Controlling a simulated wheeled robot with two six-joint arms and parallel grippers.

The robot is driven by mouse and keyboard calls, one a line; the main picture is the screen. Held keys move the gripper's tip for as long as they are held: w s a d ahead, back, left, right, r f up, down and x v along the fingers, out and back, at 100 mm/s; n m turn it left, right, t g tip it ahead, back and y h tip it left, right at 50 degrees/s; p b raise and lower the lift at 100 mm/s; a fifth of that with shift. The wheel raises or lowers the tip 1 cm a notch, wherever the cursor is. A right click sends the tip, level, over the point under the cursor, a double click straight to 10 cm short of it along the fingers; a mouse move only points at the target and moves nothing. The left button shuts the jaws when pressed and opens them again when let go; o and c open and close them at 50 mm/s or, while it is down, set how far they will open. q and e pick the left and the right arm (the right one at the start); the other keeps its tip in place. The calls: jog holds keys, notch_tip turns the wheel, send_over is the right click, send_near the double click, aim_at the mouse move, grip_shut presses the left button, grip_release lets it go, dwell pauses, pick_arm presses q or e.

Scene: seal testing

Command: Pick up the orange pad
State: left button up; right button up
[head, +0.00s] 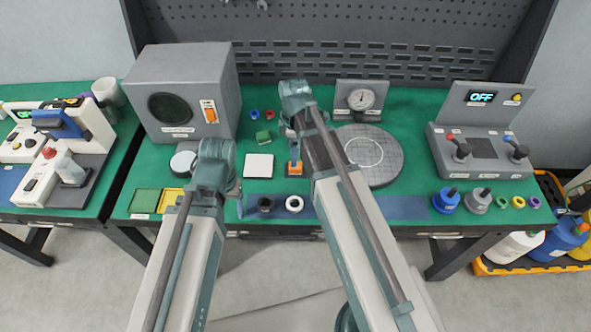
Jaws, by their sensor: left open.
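The orange pad (295,169) is a small orange block on the green bench top, just left of my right arm. My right gripper (293,152) points down right over the pad. The wrist and arm partly hide it, so I cannot tell whether its fingers touch or hold the pad. My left gripper (238,194) is open, low beside its wrist, to the left of the pad and near the white square plate (259,166). Much of it is hidden by the arm.
A grey box with a round screen (188,92) stands back left. A round grey plate (381,149) and dial gauge (361,100) are right of the pad. A blue strip (405,208) with black and white rings runs along the front. A control panel (484,148) stands right.

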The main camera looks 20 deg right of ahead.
pick_arm(q)
notch_tip(320, 180, down, 5)
jog(key=b, duration=0.5)
jog(key=shift+f, duration=0.1)
pick_arm(e)
jog(key=f, duration=0.5)
jog(key=shift+s+a+f, duration=0.1)
jog(key=shift+s+f, duration=0.05)
jog(key=shift+s, duration=0.15)
jog(key=shift+c, duration=0.3)
grip_shut()
jog(key=shift+r, duration=0.2)
